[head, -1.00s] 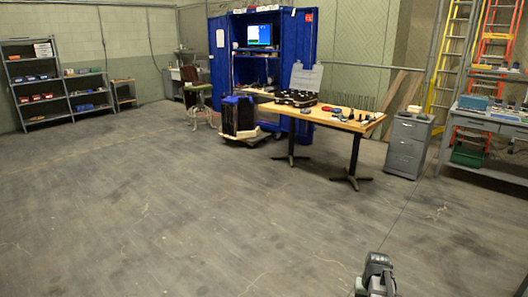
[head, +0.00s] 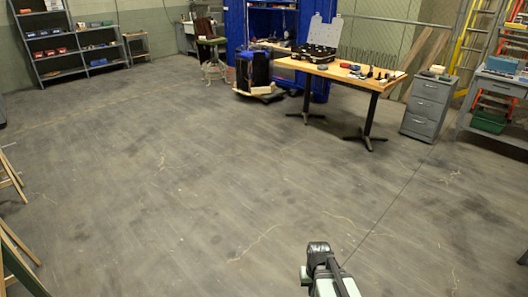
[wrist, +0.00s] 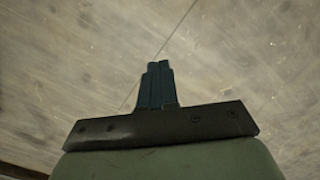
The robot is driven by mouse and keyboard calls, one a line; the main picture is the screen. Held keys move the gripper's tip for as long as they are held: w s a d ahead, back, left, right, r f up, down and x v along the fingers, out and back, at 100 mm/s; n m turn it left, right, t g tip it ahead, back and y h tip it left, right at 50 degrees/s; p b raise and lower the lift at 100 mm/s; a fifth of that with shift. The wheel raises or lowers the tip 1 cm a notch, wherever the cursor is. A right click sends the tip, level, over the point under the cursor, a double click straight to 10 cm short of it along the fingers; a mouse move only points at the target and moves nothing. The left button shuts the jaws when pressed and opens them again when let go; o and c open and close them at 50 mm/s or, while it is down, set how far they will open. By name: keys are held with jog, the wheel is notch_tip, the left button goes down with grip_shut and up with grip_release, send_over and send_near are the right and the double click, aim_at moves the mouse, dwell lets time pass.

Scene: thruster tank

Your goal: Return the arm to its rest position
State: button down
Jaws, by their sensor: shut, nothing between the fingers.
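My gripper shows in the wrist view (wrist: 159,82), its two dark blue fingers pressed together with nothing between them. Bare concrete floor lies beyond the fingertips. In the head view my arm (head: 325,268) rises from the bottom edge, right of centre, over open floor; the fingers cannot be made out there. The arm touches nothing that I can see.
A wooden table (head: 345,73) with an open black case (head: 312,52) and small items stands at the back, beside a grey drawer cabinet (head: 428,107). Shelves (head: 75,50) stand at the far left. Wooden legs (head: 14,210) show at the left edge. The middle floor is clear.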

jog(key=s+f+g, duration=0.3)
jog(key=s+f, duration=0.6)
jog(key=s, duration=0.5)
jog(key=s+f+g, duration=0.3)
jog(key=s+f, duration=0.6)
jog(key=s, duration=0.4)
jog(key=shift+s, duration=0.4)
